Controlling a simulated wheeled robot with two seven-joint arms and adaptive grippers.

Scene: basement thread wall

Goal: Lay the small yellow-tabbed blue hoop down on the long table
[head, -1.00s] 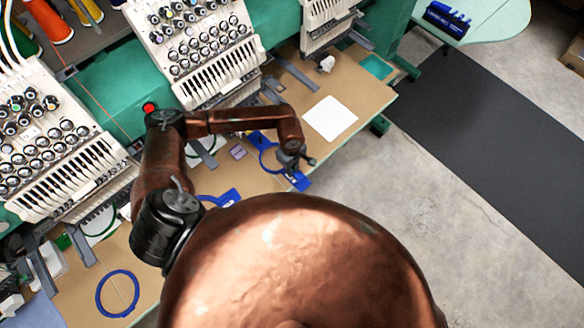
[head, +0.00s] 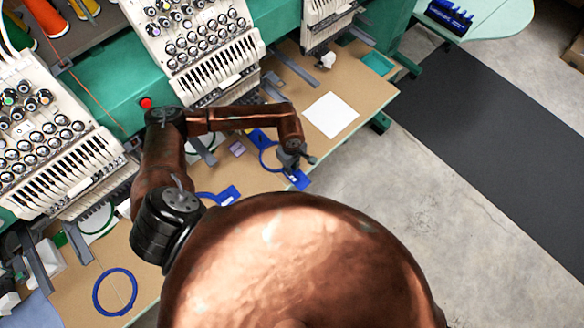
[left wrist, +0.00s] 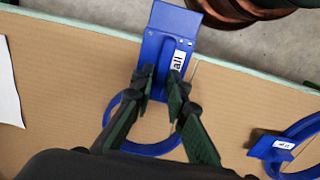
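A small blue hoop (head: 264,158) is under my left gripper (head: 295,155), over the front edge of the long table (head: 355,80). It also shows in the left wrist view, with a blue bracket plate (left wrist: 165,50) and a white label partly reading "all". My left gripper (left wrist: 161,82) has its fingertips close on either side of the bracket, near the ring, and appears shut on it. The plate reaches past the table edge in the picture. I see no yellow tab; the fingers cover part of the bracket. Whether the ring touches the table is unclear. My right gripper is out of view.
Another labelled blue hoop (left wrist: 268,143) lies close by, partly cut off. A bigger blue ring (head: 115,292) lies at the left end. A white sheet (head: 331,115) lies on the table to the right. Embroidery machines (head: 200,50) line the back.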

